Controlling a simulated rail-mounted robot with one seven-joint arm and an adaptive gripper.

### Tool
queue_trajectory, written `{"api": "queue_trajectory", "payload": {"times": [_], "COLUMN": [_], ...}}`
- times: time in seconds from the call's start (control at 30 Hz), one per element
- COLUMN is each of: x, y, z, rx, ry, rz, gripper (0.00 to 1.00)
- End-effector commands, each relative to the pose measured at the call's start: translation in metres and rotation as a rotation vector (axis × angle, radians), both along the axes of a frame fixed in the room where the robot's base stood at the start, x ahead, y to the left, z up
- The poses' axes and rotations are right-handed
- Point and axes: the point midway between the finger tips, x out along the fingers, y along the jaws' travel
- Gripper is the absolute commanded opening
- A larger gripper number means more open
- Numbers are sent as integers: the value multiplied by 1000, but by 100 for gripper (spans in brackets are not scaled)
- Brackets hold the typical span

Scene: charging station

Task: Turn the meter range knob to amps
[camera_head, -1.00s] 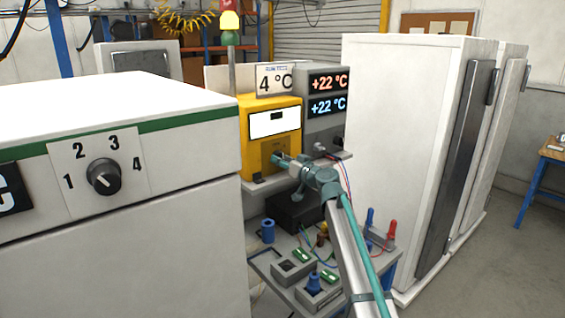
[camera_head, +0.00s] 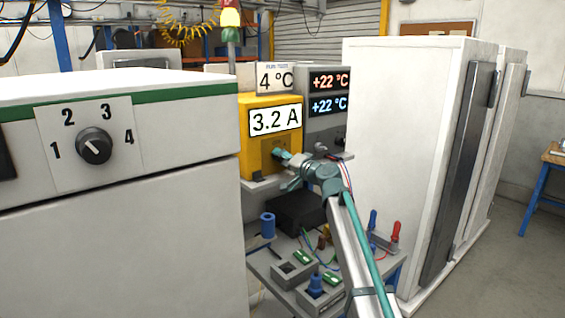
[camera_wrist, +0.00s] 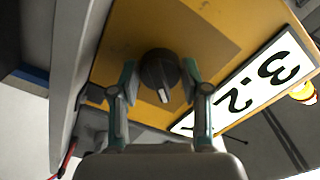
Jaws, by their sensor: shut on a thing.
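The yellow meter (camera_head: 250,155) stands on a shelf in the middle of the head view. Its white display (camera_head: 275,120) reads 3.2 A. It also shows in the wrist view (camera_wrist: 262,82), turned on its side. My gripper (camera_head: 284,155) is at the lower front of the meter. In the wrist view my gripper (camera_wrist: 160,78) is shut on the black range knob (camera_wrist: 158,68), one teal-tipped finger on each side. The knob's white pointer mark faces the bottom of that picture. In the head view my gripper hides the knob.
A grey unit (camera_head: 325,128) showing two +22 °C readings stands right of the meter. A white cabinet with a numbered dial (camera_head: 94,146) fills the left. Sockets and plugs lie on the bench (camera_head: 270,268) below. A tall white cabinet (camera_head: 400,150) stands right.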

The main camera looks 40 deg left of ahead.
Motion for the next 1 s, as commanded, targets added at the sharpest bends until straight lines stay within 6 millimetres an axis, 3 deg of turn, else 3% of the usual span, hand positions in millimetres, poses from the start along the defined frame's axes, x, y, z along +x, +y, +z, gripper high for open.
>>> {"api": "queue_trajectory", "payload": {"times": [0.3, 0.77, 0.8, 0.93, 1.0], "x": [0, 0, 0, 0, 0], "y": [0, 0, 0, 0, 0], "z": [0, 1, 1, 1, 0], "rx": [20, 24, 24, 24, 24], "ry": [101, 115, 115, 115, 115], "rz": [-1, 0, 0, 0, 0], "gripper": [12, 12, 51, 72, 72]}}
